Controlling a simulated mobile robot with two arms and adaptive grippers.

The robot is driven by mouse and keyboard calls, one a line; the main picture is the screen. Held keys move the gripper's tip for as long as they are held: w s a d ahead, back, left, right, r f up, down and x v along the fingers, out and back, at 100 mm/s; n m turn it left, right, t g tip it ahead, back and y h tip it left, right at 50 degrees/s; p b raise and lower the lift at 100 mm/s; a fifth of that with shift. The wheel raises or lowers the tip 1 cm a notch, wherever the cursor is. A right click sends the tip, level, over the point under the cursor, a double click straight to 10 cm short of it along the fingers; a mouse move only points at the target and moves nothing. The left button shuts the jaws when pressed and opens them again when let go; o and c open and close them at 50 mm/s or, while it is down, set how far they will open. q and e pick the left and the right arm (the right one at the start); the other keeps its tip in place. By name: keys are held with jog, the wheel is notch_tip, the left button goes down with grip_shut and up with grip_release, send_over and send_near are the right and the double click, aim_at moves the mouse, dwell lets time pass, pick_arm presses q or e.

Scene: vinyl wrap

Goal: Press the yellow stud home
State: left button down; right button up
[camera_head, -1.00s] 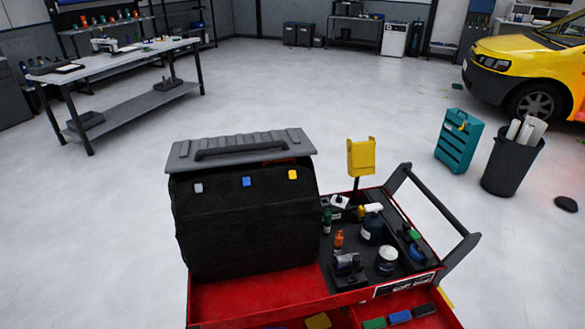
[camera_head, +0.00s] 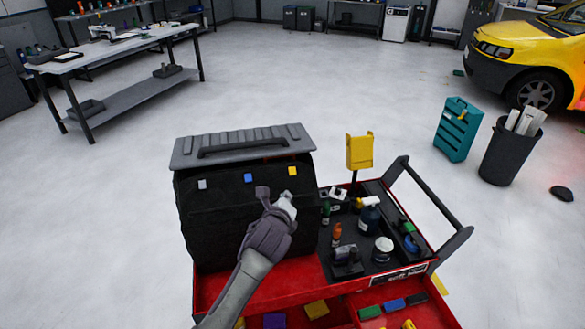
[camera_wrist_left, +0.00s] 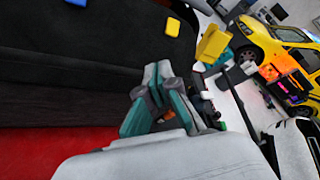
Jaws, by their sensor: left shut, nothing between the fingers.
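The yellow stud (camera_head: 292,170) is a small square on the upper right of the black panel (camera_head: 215,225). It also shows in the left wrist view (camera_wrist_left: 172,26) at the top, beyond the fingers. My left gripper (camera_head: 286,199) is shut and empty, in front of the panel. In the head view its tips appear just below the yellow stud, with a small gap in the picture. In the left wrist view the fingers (camera_wrist_left: 155,85) are together and apart from the stud. I cannot tell how deep the stud sits. My right gripper is not in view.
A blue stud (camera_head: 248,178) and a grey stud (camera_head: 202,184) sit left of the yellow one. The panel stands on a red cart (camera_head: 285,290) with bottles and jars on its right. A yellow holder (camera_head: 359,151) rises on a post right of the panel.

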aim_at(292, 171)
pick_arm(q)
jog(key=w+d+r+m+t, duration=0.1)
jog(key=w+d+r+m, duration=0.2)
jog(key=r, duration=0.6)
jog(key=shift+d+r+m+t+h, duration=0.2)
jog(key=shift+r+m+t+h, duration=0.2)
jog(key=shift+m, duration=0.7)
jog(key=shift+w+a+f+b, duration=0.25)
jog(key=shift+w+f+b, duration=0.65)
jog(key=shift+f+b, duration=0.3)
jog(key=shift+w+a+f+b, duration=0.3)
jog(key=shift+w+f+b, duration=0.7)
jog(key=shift+b, duration=0.35)
jog(key=shift+w+a+f+b, duration=0.25)
jog(key=shift+w+f+b, duration=0.6)
jog(key=shift+f+b, duration=0.35)
jog(key=shift+w+f, duration=0.4)
